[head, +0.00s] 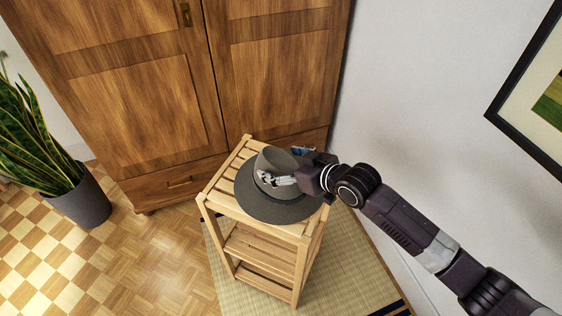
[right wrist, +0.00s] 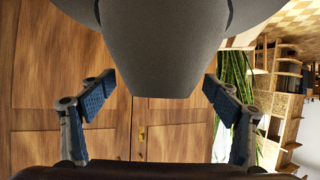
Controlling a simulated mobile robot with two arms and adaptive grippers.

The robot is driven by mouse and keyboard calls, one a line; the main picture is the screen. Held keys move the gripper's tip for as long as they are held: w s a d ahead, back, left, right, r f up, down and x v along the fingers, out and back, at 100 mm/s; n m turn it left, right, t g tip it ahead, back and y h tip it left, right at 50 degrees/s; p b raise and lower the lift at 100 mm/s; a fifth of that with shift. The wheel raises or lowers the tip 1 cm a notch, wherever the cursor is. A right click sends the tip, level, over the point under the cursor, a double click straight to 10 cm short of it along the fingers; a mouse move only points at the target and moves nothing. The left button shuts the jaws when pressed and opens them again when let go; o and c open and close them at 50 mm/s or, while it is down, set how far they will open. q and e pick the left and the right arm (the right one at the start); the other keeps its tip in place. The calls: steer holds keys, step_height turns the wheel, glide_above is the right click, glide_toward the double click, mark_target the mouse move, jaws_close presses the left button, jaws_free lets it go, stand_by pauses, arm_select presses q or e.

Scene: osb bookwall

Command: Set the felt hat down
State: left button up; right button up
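The grey felt hat (head: 271,208) rests brim down on the slatted top of a light wooden rack (head: 217,195). It looks level. My right gripper (head: 292,166) is at the right side of its crown, with one finger over the near side and one by the far side. In the right wrist view, the hat's grey crown (right wrist: 168,50) comes down between the widely spread fingers of the gripper (right wrist: 160,77). Both blue pads show bare faces; the fingertips are close beside the crown, and contact is hard to tell. My left gripper is not in view.
A large wooden wardrobe (head: 140,105) stands behind the rack, and a white wall (head: 420,90) with a framed picture (head: 520,85) is at the right. A potted plant (head: 83,202) stands at the left. Parquet floor is clear between plant and rack.

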steer(key=shift+d+r, duration=0.1)
steer(key=v, duration=1.2)
steer(key=shift+w, duration=0.1)
